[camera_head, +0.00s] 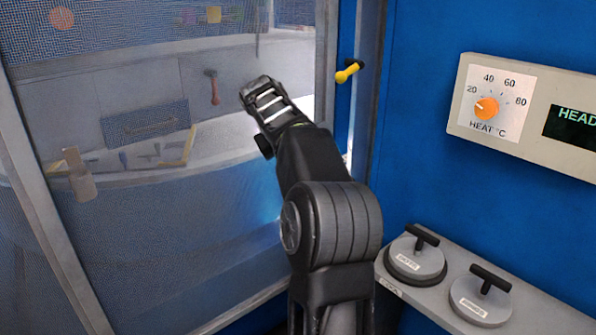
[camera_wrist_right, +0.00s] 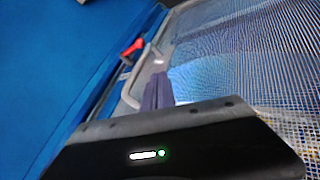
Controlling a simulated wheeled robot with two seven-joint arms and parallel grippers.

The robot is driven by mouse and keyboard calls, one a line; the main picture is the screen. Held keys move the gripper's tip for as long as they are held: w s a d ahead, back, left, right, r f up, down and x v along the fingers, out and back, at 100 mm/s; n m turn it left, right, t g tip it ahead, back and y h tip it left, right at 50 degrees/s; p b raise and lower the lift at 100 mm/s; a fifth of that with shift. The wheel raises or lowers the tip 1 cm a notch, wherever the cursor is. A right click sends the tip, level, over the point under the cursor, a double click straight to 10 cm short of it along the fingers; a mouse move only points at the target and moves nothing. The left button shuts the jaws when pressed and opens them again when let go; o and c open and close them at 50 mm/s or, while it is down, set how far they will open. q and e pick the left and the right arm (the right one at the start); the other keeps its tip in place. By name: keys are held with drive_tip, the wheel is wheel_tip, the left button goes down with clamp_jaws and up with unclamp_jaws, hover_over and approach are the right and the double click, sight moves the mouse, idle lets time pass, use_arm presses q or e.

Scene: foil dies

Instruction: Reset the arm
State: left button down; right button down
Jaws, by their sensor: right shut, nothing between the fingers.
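My right arm rises from the bottom middle of the head view. Its gripper (camera_head: 268,105) is raised in front of the mesh door, near the door's right frame. In the wrist view the fingers (camera_wrist_right: 158,90) are together, with nothing between them. The gripper stands to the left of a yellow handle (camera_head: 348,72) on the blue wall edge and is apart from it in the head view. My left gripper is not in view.
A mesh door (camera_head: 110,240) fills the left. A control box with an orange heat dial (camera_head: 486,108) is on the blue wall at right. Below it, a grey shelf (camera_head: 440,312) carries two round dies with black handles, a left one (camera_head: 416,262) and a right one (camera_head: 480,300).

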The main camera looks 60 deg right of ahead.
drive_tip(key=shift+v, duration=1.15)
drive_tip(key=shift+w+a, duration=0.1)
